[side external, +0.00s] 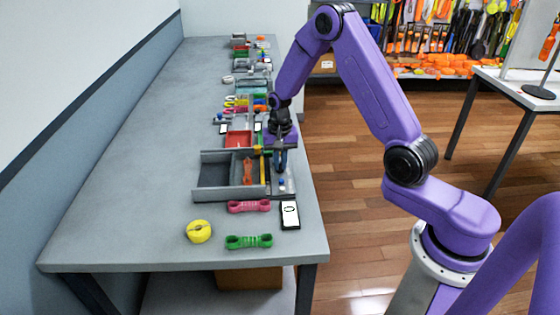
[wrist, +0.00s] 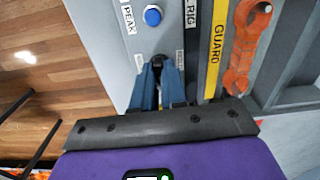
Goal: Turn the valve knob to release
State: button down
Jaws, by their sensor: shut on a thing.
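My gripper (wrist: 160,78) points down at a grey panel (wrist: 125,15) in the wrist view. Its two blue fingers are shut on a small dark knob (wrist: 157,62), which I take as the valve knob. Most of the knob is hidden between the fingers, so its turn angle cannot be read. In the side external view my gripper (side external: 281,163) is low over the right part of the grey tray unit (side external: 225,192); the knob is hidden there.
A blue button (wrist: 152,15) sits on the panel near the fingers, beside a PEAK label (wrist: 128,20). A yellow GUARD strip (wrist: 215,45) and an orange strap piece (wrist: 245,45) lie to the right. A yellow roll (side external: 199,231) and pink and green pieces lie on the near bench.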

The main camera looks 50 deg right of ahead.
jog(key=shift+w+r+m, duration=0.1)
jog(key=shift+m, duration=0.3)
jog(key=c, duration=1.2)
grip_release()
notch_tip(320, 180, up, 17)
jog(key=shift+r, duration=0.2)
